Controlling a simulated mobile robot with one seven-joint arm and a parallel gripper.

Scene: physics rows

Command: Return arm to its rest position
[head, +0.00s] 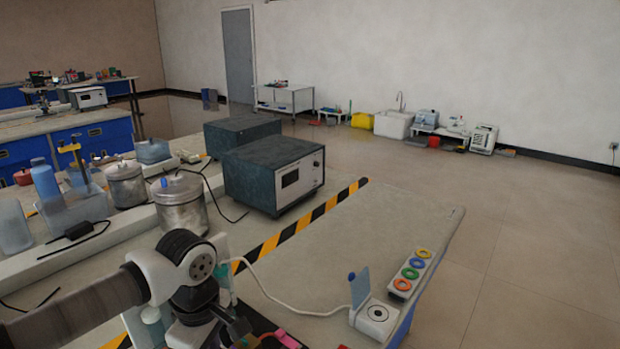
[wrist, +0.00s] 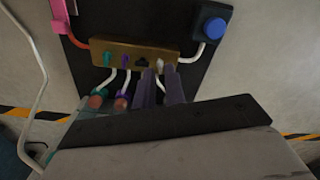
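My arm (head: 180,265) reaches in from the lower left over the bench in the head view; my gripper is not clear there, at the bottom edge. In the wrist view, the two purple-grey fingers of my gripper (wrist: 159,76) stand apart with a narrow gap. Their tips are close to a brass socket block (wrist: 118,54) on a black board (wrist: 135,20). A pale plug (wrist: 159,65) shows at the block near the tips; contact with the fingers cannot be told. Green and purple plugs with white leads sit along the block.
The board bears a blue button (wrist: 214,28) and a pink clip (wrist: 70,22). On the bench are a dark instrument box (head: 275,172), metal pots (head: 181,205), a strip of coloured rings (head: 411,273) and a white cable. The right-hand floor is clear.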

